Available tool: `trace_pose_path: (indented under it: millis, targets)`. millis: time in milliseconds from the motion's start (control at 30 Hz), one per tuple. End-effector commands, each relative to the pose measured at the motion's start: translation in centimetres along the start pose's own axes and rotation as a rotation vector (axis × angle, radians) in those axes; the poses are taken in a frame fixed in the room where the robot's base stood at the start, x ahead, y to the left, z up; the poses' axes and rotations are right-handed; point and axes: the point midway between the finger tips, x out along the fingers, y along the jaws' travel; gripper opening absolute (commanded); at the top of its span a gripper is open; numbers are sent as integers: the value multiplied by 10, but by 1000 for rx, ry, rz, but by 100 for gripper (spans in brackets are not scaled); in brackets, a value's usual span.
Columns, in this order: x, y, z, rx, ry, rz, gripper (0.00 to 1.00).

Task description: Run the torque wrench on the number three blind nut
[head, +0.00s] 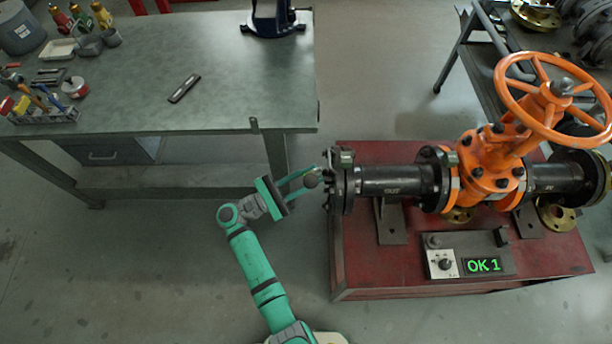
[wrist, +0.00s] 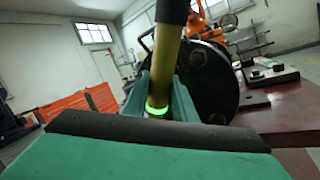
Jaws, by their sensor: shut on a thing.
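My gripper (head: 300,182) is just left of the black blind flange (head: 343,182) at the left end of the pipe. In the wrist view its fingers (wrist: 158,98) are shut on the torque wrench (wrist: 160,75), a yellow-olive shaft with a dark upper part and a glowing green ring low down. The blind flange (wrist: 207,85) fills the middle behind it, with several nuts on its face. Which nut is number three cannot be told. Whether the wrench touches a nut is hidden.
The orange gate valve (head: 490,165) with its handwheel (head: 555,95) stands on the red stand (head: 375,270). A grey workbench (head: 140,100) with tools stands at the left, close to the arm. Floor is clear in front of the bench.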

Motion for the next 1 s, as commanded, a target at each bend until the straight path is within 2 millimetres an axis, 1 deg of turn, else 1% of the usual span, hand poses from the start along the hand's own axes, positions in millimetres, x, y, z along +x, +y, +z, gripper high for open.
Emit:
trace_pose_path:
  millis: [567, 1000]
  targets:
    - [15, -7, 1, 2, -3, 1, 0]
    - [16, -7, 1, 3, -2, 1, 0]
